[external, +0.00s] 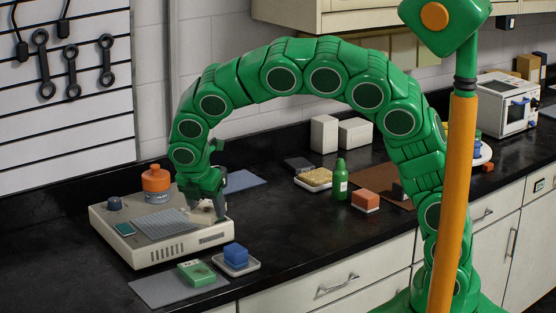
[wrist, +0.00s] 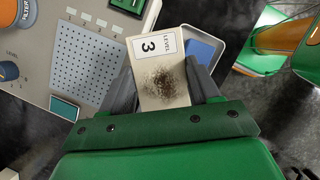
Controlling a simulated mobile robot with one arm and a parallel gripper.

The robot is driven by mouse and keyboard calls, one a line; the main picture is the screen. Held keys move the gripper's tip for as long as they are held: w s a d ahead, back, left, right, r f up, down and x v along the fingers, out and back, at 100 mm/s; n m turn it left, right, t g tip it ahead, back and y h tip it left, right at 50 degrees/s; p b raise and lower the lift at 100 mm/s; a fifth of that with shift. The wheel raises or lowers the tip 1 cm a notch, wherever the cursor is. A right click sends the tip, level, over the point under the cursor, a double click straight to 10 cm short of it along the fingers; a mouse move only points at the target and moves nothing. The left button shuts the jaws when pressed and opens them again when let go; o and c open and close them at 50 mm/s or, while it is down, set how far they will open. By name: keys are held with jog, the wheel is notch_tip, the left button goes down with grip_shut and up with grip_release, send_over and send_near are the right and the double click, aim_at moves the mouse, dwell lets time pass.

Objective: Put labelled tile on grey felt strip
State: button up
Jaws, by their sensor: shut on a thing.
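My gripper (wrist: 163,82) is shut on a pale tile (wrist: 158,92), marked LEVEL 3, with a dark speckled smudge. In the external view my gripper (external: 218,208) is over the right part of the beige machine, and the tile is mostly hidden or too small to make out. A flat grey strip (external: 152,292), which looks like the felt, lies on the black counter in front of the machine. A green block (external: 196,273) sits at its right part. I cannot make out the strip in the wrist view.
The beige machine (external: 178,252) has a perforated plate (external: 150,222) and an orange-capped bottle (external: 156,180) on top. A white tray (external: 240,270) with a blue block (external: 236,254) stands right of the strip. A green bottle (external: 340,182) stands farther right.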

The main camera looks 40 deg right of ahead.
jog(key=s+a+r+n+t+y, duration=0.15)
jog(key=s+a+n+y, duration=0.4)
jog(key=s+n, duration=0.8)
jog(key=m+h, duration=0.2)
send_near(157, 287)
jog(key=shift+w+d+f+t+y, duration=0.25)
jog(key=shift+w+d+f, duration=0.3)
jog(key=shift+f, duration=0.25)
jog(key=shift+w+a+f, duration=0.4)
jog(key=shift+f, duration=1.7)
jog(key=shift+f, duration=0.15)
jog(key=o, duration=1.2)
